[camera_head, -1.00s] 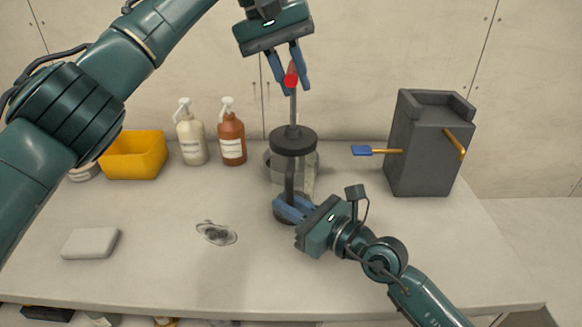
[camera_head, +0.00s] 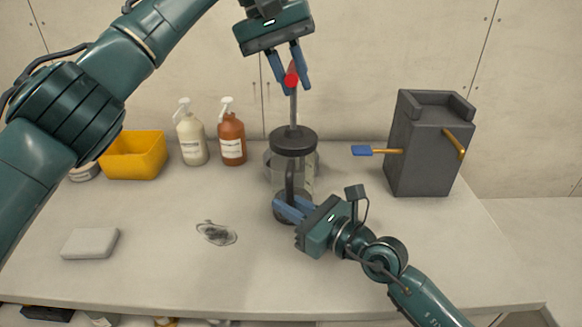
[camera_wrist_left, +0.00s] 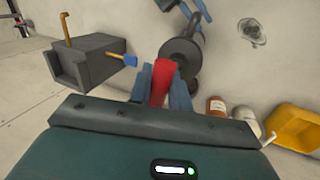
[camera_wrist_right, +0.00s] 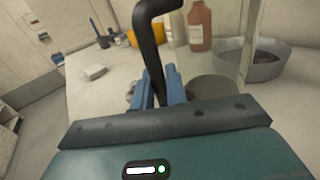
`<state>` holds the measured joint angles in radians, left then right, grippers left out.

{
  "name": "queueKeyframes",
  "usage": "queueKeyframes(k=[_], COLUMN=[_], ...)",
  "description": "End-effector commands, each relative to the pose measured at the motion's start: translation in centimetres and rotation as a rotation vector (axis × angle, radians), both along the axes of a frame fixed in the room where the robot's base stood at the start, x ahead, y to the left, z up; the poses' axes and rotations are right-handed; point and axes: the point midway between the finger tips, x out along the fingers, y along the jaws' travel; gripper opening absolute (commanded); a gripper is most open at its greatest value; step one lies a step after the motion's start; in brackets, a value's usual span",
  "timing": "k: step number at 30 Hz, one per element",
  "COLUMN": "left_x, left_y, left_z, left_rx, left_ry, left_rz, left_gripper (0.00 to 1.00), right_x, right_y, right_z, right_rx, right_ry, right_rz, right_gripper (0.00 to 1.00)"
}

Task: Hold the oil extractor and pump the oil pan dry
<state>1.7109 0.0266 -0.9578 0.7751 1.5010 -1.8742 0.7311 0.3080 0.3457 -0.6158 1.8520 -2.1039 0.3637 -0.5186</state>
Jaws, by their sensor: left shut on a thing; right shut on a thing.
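The oil extractor (camera_head: 306,172) stands upright on the worktop, a clear cylinder with a dark lid, a thin pump rod and a red grip (camera_head: 291,74) on top. My left gripper (camera_head: 290,86) is shut on the red grip, which also shows in the left wrist view (camera_wrist_left: 161,82). My right gripper (camera_head: 287,204) is shut on the extractor's dark side handle (camera_wrist_right: 150,48), low near the base. The grey round oil pan (camera_wrist_right: 262,70) sits beside the extractor, behind it in the head view and mostly hidden. I cannot tell how much oil is in it.
A dark grey box (camera_head: 420,155) with a blue-ended lever stands at right. Pump bottles, cream (camera_head: 191,138) and brown (camera_head: 231,140), and a yellow bin (camera_head: 133,158) stand at the back left. A pale block (camera_head: 90,243) and a dark smudge (camera_head: 216,233) lie on the left worktop (camera_head: 160,280).

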Motion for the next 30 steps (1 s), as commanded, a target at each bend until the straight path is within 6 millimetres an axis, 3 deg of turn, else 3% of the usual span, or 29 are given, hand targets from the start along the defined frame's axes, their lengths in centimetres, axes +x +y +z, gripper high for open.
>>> queueKeyframes(k=[16,30], left_x=[0.0,0.0], left_y=[0.0,0.0], left_z=[-0.2,-3.2], left_rx=[0.000,0.002], left_ry=[0.002,0.006], left_rz=[0.000,0.001], left_gripper=[0.00,0.00], right_x=[-0.1,-0.1], right_y=[0.1,0.1], right_z=[-0.3,-0.2], right_rx=[-0.003,-0.003], right_ry=[0.005,0.005], right_rz=[0.004,0.004], right_gripper=[0.00,0.00])
